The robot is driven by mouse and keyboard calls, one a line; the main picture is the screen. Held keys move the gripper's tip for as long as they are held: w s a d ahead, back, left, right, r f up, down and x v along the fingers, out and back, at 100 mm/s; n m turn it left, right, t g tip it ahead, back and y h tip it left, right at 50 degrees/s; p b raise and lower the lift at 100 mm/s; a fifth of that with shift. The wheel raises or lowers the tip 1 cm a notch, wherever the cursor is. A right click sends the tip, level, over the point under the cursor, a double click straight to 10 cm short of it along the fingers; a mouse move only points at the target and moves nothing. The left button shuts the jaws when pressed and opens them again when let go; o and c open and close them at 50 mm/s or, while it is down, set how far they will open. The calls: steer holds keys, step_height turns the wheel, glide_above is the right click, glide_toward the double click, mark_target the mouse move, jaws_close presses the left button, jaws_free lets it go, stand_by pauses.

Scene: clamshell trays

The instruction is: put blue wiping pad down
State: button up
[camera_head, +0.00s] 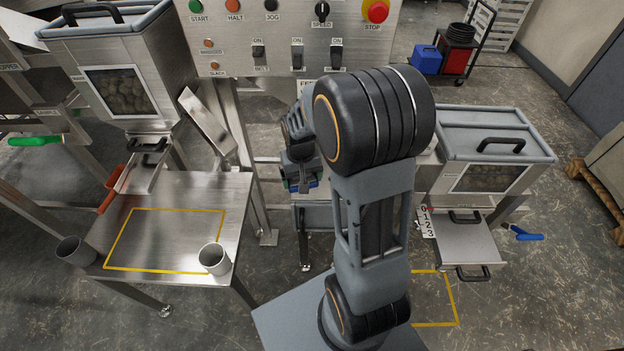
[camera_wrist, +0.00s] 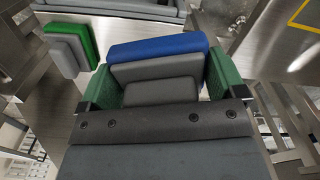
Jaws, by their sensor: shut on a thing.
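The blue wiping pad (camera_wrist: 157,46) has a stepped grey back and sits between the green-tipped fingers of my gripper (camera_wrist: 160,82) in the wrist view. My gripper is shut on its grey back, with the blue layer on the far side. In the head view my gripper (camera_head: 301,172) hangs in front of the control panel, left of my arm, and only a small strip of the blue pad (camera_head: 313,184) shows beneath it. A green pad (camera_wrist: 84,46) with a similar grey back lies to the left of the blue one in the wrist view.
A steel table (camera_head: 180,190) with a yellow outline stands at left, with a grey cup (camera_head: 214,259) at its front right and another cup (camera_head: 75,251) at its left. The control panel (camera_head: 290,35) stands behind my arm. A hopper (camera_head: 490,150) stands at right.

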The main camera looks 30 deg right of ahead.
steer(key=s+d+r+m, duration=0.3)
steer(key=s+d+r, duration=0.15)
steer(key=s, duration=0.35)
steer(key=shift+m, duration=0.4)
steer(key=w+f, duration=0.3)
steer(key=w, duration=0.1)
steer(key=w+f+b, duration=0.1)
steer(key=w+f, duration=0.2)
steer(key=w, duration=0.1)
steer(key=w+f, duration=0.3)
steer(key=w, duration=0.1)
steer(key=shift+a+f, duration=0.2)
steer(key=shift+a, duration=0.15)
steer(key=shift+w+f, duration=0.2)
steer(key=shift+f, duration=0.1)
steer(key=shift+w+f+b, duration=0.1)
steer(key=shift+f+b, duration=0.3)
steer(key=shift+f, duration=1.2)
steer(key=shift+f, duration=0.2)
steer(key=o, duration=0.9)
steer(key=shift+r, duration=0.1)
